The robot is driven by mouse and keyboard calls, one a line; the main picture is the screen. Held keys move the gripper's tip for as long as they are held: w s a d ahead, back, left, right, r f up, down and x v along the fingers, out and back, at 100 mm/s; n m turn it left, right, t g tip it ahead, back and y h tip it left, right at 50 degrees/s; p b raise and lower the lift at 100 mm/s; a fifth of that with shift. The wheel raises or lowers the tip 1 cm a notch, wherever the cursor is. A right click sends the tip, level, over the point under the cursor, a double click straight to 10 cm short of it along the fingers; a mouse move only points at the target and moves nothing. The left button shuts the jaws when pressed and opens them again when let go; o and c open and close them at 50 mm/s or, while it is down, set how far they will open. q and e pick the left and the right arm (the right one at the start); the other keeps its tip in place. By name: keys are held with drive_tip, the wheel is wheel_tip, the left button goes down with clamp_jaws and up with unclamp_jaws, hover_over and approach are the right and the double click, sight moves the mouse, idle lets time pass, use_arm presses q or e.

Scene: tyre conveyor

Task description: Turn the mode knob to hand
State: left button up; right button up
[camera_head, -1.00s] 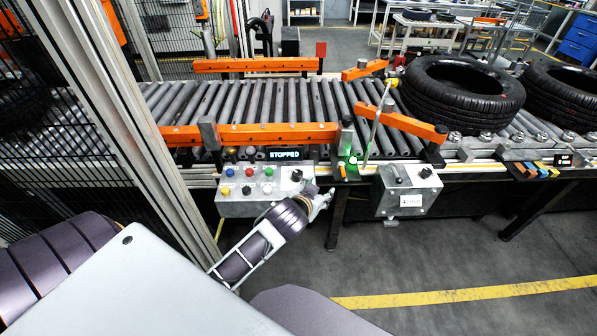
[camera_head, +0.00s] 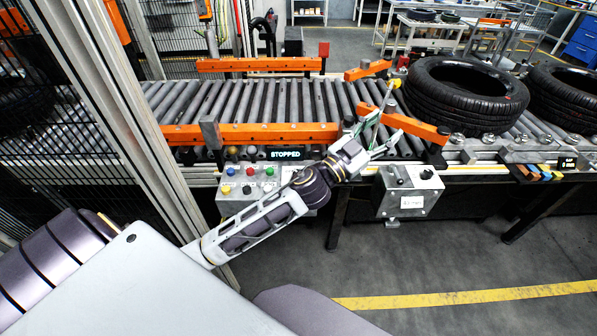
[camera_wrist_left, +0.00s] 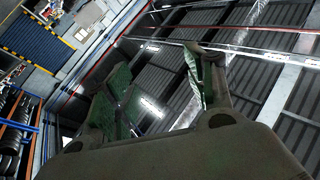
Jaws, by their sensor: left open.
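My left gripper (camera_head: 384,133) is open and empty. It is raised in front of the orange guide rails, above and left of the right control box (camera_head: 408,193). That grey box has a black knob (camera_head: 427,174) on its sloped top and a white label too blurred to read. The left panel (camera_head: 232,206) has several coloured buttons; my left arm hides its right part, where a dark knob showed earlier. I cannot tell which knob is the mode knob. In the left wrist view the two fingers (camera_wrist_left: 160,75) stand apart against the ceiling. My right gripper is out of view.
A roller conveyor (camera_head: 260,102) runs behind the boxes, with orange rails (camera_head: 260,134) and a sign reading STOPPED (camera_head: 287,155). A tyre (camera_head: 466,96) lies to the right. A metal fence post (camera_head: 160,150) stands left of my arm. The floor in front is clear.

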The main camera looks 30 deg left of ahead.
use_arm(q)
drive_tip(key=s+d+r+m+g+h, duration=0.2)
drive_tip(key=d+r+m+g+h, duration=0.15)
drive_tip(key=d+m+h, duration=0.3)
drive_tip(key=s+d+f+m+g+h, duration=0.25)
drive_tip(key=d+f+m+g, duration=0.2)
drive_tip(key=m+g, duration=0.65)
drive_tip(key=w+a+f+n+g+y, duration=0.1)
drive_tip(key=a+f+g+y, duration=0.1)
drive_tip(key=a+f+y, duration=0.5)
drive_tip(key=w+a+f+n+g+y, duration=0.1)
drive_tip(key=a+f+n+g+y, duration=0.25)
drive_tip(key=a, duration=0.65)
drive_tip(key=a+r+n+y, duration=0.2)
drive_tip(key=a+y, duration=0.5)
drive_tip(key=a, duration=0.8)
drive_tip(key=shift+s+a+r+n, duration=0.15)
drive_tip(key=shift+a+n, duration=0.15)
drive_tip(key=shift+a, duration=0.1)
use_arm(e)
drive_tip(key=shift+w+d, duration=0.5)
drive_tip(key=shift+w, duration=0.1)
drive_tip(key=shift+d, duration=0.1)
